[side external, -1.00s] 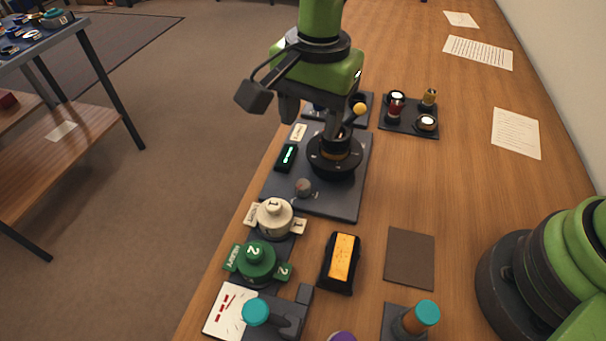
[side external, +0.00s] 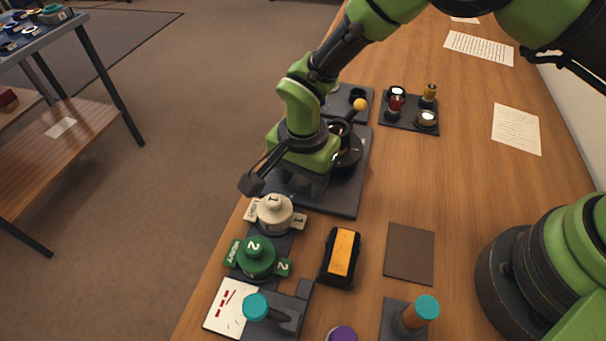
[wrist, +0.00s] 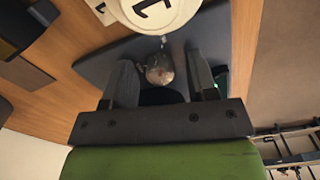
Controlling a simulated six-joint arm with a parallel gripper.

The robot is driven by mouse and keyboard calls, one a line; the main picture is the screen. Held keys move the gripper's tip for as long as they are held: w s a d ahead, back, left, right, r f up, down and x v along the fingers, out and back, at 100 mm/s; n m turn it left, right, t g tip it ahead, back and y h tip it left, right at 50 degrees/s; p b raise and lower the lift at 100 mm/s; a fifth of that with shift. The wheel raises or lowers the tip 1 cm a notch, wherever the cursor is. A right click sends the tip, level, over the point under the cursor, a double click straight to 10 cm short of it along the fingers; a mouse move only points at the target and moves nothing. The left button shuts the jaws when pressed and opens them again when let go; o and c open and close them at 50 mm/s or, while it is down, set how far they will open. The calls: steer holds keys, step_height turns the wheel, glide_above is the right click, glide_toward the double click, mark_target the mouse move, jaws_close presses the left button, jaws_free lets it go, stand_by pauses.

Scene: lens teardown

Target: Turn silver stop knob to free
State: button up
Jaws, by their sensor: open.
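The silver stop knob (wrist: 160,70) shows in the wrist view as a round, shiny cap on the dark base plate (wrist: 100,64). My gripper (wrist: 163,78) is open, with one finger on each side of the knob. I cannot tell whether either finger touches it. In the side external view my gripper (side external: 302,190) is low over the front part of the plate (side external: 345,203), and it hides the knob there. The black round lens mount (side external: 350,152) with a yellow-tipped lever (side external: 360,105) stands behind my gripper, partly hidden.
A cream weight marked 1 (side external: 273,214) stands close in front of the plate, with a green weight marked 2 (side external: 256,258) beyond. A black and orange block (side external: 341,256) lies to the right. A small parts tray (side external: 409,127) sits behind. Bare table lies right of the plate.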

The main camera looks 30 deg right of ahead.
steer(key=c, duration=0.9)
steer(key=n, duration=0.4)
steer(key=shift+n, duration=0.4)
steer(key=shift+c, duration=0.2)
steer(key=o, duration=0.9)
steer(key=shift+o, duration=0.2)
